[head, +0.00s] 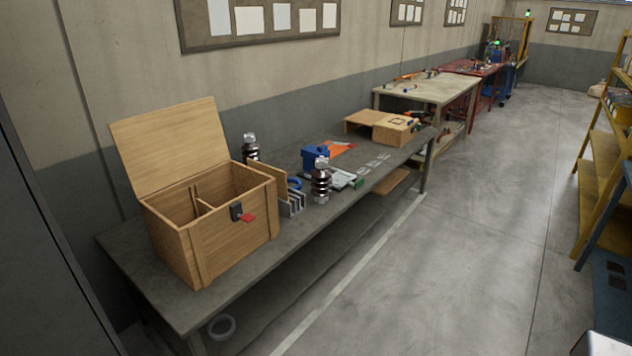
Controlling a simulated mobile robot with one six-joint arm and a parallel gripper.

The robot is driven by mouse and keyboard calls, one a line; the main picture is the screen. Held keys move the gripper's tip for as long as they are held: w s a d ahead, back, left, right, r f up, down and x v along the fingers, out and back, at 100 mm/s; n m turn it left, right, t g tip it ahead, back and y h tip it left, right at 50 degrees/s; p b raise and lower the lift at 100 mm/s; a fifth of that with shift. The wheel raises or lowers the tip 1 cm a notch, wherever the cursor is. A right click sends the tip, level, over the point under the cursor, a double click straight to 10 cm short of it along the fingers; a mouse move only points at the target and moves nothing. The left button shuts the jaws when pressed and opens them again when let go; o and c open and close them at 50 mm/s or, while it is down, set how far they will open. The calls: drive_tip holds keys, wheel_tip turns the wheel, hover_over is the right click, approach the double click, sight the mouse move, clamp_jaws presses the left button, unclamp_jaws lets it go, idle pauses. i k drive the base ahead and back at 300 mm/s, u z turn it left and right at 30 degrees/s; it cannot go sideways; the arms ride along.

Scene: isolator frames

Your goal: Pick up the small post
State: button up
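Two dark ribbed posts with pale metal ends stand upright on the grey workbench (150,275) in the head view. One post (321,182) stands near the bench's front edge, right of the open wooden box. The other post (251,148) stands farther back, behind the box, with its lower part hidden. I cannot tell for sure which is the small post.
The wooden box (215,243) has its lid up and compartments inside. A grey slotted holder (291,204), a blue vise-like tool (316,157) and an orange sheet (342,149) are near the posts. The floor (450,270) in front is clear.

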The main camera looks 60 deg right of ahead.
sight(321, 179)
drive_tip(key=u, duration=1.15)
drive_tip(key=k, duration=0.1)
drive_tip(key=z, duration=2.95)
drive_tip(key=k, duration=0.6)
drive_tip(key=u, duration=0.1)
drive_tip(key=i, duration=0.6)
drive_tip(key=z, duration=0.1)
